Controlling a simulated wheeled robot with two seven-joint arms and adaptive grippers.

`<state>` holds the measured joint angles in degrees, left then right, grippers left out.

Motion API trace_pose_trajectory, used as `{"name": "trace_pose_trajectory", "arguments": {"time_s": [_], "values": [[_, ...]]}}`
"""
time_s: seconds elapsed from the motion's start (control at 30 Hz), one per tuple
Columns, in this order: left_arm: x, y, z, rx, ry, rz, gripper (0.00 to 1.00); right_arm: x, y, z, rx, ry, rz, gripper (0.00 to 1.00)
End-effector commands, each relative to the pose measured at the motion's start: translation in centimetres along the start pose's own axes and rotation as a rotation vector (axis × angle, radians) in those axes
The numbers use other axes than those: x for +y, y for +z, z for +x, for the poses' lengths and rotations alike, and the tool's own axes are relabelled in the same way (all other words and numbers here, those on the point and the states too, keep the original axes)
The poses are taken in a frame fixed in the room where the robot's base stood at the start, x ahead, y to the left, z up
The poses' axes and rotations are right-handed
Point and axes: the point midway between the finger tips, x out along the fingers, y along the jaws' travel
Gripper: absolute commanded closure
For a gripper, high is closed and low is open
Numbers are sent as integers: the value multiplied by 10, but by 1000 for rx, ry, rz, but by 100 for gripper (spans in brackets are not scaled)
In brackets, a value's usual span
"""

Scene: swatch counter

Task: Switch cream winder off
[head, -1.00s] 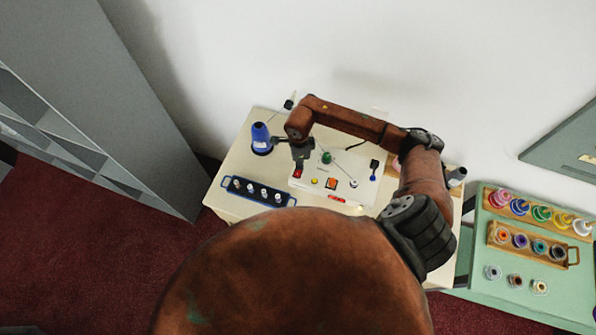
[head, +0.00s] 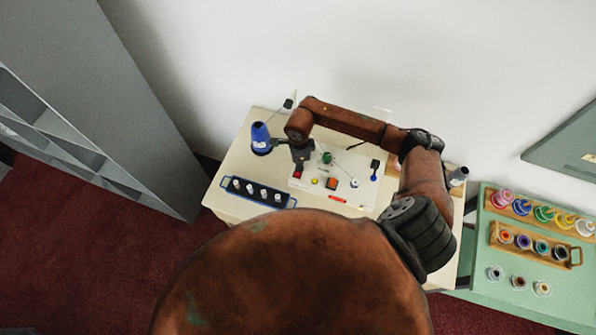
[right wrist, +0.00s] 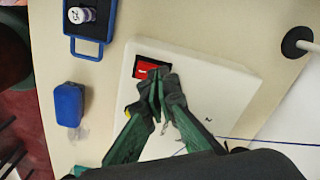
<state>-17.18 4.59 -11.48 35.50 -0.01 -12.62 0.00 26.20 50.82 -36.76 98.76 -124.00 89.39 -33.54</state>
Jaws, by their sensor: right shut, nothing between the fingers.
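The switch also shows in the right wrist view (right wrist: 144,71), in a dark frame. My right gripper (right wrist: 159,88) is shut and empty, its fingertips right by the lower edge of the switch and partly covering it. I cannot tell whether they touch it. In the head view the right gripper (head: 300,163) points down over that end. My left gripper is not in view.
A blue cone (head: 261,138) stands left of the winder. A blue tray (head: 232,192) with several small spools lies in front at left. The green table (head: 565,295) at right holds coloured spools and pots. A grey shelf unit stands at left.

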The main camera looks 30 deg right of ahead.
Motion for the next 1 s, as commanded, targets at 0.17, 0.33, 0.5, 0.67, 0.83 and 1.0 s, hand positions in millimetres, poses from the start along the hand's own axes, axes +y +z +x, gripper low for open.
{"name": "trace_pose_trajectory", "arguments": {"time_s": [0.17,0.33,0.5,0.67,0.83,1.0], "values": [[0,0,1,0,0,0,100,0,0,2,0,1,0,100],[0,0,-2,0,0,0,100,0,0,-4,0,0,-1,100],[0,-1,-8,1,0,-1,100,0,0,-18,0,-1,-1,100],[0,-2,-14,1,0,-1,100,0,0,-30,0,-1,0,100],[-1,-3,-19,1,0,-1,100,0,0,-43,0,-1,0,100],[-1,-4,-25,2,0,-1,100,-1,0,-56,1,-1,0,100]]}}
